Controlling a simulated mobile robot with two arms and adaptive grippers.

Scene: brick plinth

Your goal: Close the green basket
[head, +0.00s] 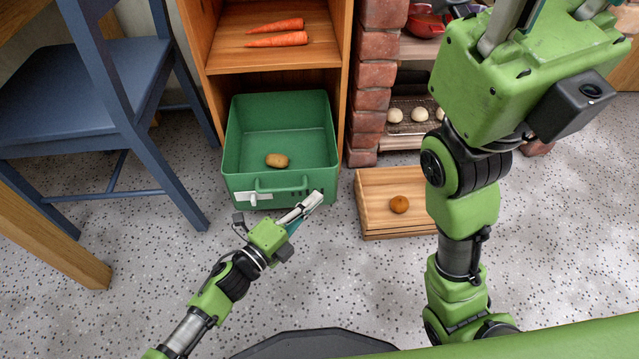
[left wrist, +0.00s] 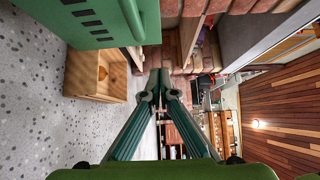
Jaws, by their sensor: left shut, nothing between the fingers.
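The green basket (head: 235,150) is pulled out of the lower opening of the wooden cabinet, with a brown potato (head: 277,160) on its floor. Its front has a green handle (head: 281,186) and a white tag at the left. In the left wrist view the basket (left wrist: 85,12) fills the upper left. My left gripper (head: 318,197) is shut and empty, just in front of the basket's front right corner; I cannot tell if it touches. Its closed fingers also show in the left wrist view (left wrist: 164,78). My right gripper (head: 535,12) is partly cut off at the top right, so its fingertips are hidden.
The wooden cabinet (head: 341,60) has carrots (head: 276,33) on its upper shelf. A wooden crate (head: 385,222) with a round brown item stands right of the basket. A blue chair (head: 120,90) stands left. Brick pillars (head: 372,80) are right of the cabinet. Front floor is clear.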

